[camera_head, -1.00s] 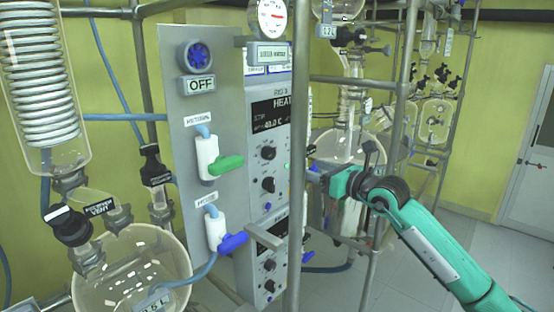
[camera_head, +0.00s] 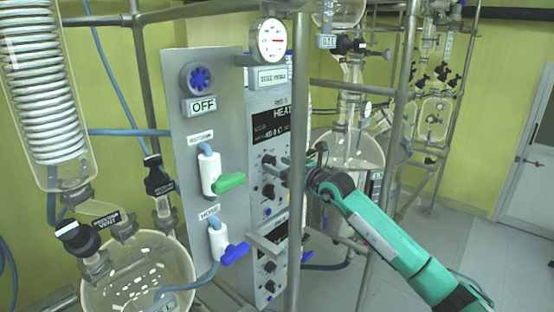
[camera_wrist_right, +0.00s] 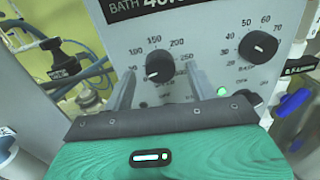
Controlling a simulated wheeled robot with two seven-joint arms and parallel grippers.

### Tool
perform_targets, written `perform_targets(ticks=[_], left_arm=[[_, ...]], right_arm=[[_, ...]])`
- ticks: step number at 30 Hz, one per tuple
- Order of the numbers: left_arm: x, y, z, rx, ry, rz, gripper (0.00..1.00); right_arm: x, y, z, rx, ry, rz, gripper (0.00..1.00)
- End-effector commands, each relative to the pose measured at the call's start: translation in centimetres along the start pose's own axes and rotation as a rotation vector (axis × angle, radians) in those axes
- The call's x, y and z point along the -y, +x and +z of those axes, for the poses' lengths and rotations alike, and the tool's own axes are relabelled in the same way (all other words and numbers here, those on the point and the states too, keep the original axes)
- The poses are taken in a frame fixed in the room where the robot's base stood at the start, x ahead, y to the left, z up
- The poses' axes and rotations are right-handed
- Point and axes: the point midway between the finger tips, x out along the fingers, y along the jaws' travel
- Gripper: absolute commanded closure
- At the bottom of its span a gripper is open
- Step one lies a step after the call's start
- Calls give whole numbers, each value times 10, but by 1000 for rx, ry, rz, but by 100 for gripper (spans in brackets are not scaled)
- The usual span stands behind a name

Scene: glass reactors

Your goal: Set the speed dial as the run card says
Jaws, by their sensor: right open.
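In the right wrist view a black dial (camera_wrist_right: 159,66) with a printed scale up to 250 sits on the grey panel; its white mark points down and left, near the scale's low end. My right gripper (camera_wrist_right: 162,76) is open, with one finger to each side of this dial and a gap on both sides. In the head view my right gripper (camera_head: 284,172) is at the panel's right side, by the knobs. A second black dial (camera_wrist_right: 258,47), with a scale up to 70, lies to the right. No legible run card shows. My left gripper is out of view.
A metal post (camera_head: 299,130) stands just in front of the panel's right edge. A green-handled valve (camera_head: 229,183) and a blue-handled valve (camera_head: 234,253) jut out at left. Glass vessels (camera_head: 140,275) stand farther left. A green light (camera_wrist_right: 222,92) glows near the right finger.

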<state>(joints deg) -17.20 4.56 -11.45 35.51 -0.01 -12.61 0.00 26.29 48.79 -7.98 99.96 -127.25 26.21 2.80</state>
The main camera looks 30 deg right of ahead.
Motion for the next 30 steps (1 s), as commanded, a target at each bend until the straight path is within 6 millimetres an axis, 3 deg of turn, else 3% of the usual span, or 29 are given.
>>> perform_targets(ticks=[6, 14, 15, 22, 30], left_arm=[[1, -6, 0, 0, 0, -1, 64], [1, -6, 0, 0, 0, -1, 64], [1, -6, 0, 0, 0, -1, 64], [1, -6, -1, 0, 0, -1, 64], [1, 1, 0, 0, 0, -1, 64]], right_arm=[[0, 13, 0, -1, 0, 0, 42], [0, 14, -1, -1, 0, 0, 42], [0, 14, -1, -1, 0, 0, 44], [0, 14, -1, -1, 0, 0, 87], [0, 14, -2, -1, 81, 0, 87]])
